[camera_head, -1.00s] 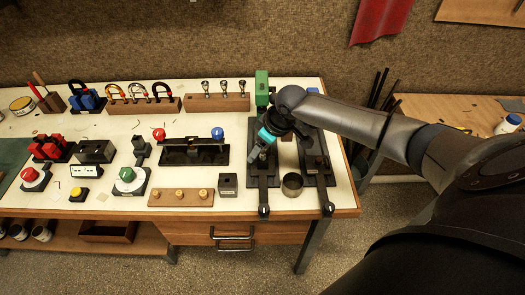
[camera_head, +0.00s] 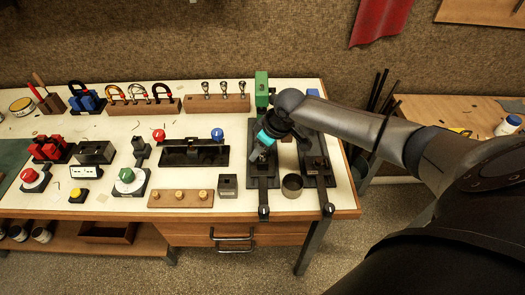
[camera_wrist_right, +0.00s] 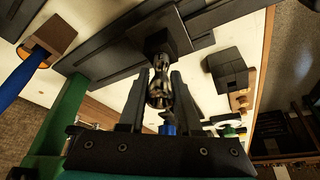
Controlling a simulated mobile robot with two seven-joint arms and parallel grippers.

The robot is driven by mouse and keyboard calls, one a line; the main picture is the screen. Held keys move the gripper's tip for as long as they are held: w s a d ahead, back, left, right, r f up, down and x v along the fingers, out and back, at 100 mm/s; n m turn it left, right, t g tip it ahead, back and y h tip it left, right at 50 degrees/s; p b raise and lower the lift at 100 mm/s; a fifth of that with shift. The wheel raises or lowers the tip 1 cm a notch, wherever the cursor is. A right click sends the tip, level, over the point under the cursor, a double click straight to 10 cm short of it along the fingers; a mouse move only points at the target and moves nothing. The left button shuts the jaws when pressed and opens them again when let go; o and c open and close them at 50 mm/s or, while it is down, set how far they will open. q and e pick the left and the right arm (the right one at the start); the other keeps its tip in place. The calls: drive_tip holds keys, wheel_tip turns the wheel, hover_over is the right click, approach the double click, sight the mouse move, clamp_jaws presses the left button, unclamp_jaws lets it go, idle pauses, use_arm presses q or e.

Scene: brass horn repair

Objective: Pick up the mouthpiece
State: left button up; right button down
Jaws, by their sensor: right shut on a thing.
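My right gripper (camera_head: 259,157) is over the black fixture (camera_head: 256,180) near the right end of the bench. In the right wrist view, my right gripper (camera_wrist_right: 160,88) is shut on a shiny metal piece, which looks like the mouthpiece (camera_wrist_right: 157,92). One end of it is at a black block (camera_wrist_right: 158,38) on the fixture; I cannot tell whether it is seated in it or clear of it. In the head view the arm and gripper hide the held piece. My left gripper is not in view.
A wooden rack (camera_head: 231,106) with three silver mouthpieces stands at the back. A green block (camera_head: 262,84) stands behind my gripper. A second black fixture (camera_head: 318,168) and a round dark cup (camera_head: 292,185) are to its right. A small black block (camera_head: 227,186) is front left.

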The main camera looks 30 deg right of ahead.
idle(0.4)
wheel_tip(320, 180, up, 20)
drive_tip(key=p, duration=0.2)
idle(0.4)
drive_tip(key=shift+r, duration=0.15)
wheel_tip(320, 180, up, 4)
drive_tip(key=p, duration=0.6)
drive_tip(key=shift+r, duration=0.15)
idle(0.5)
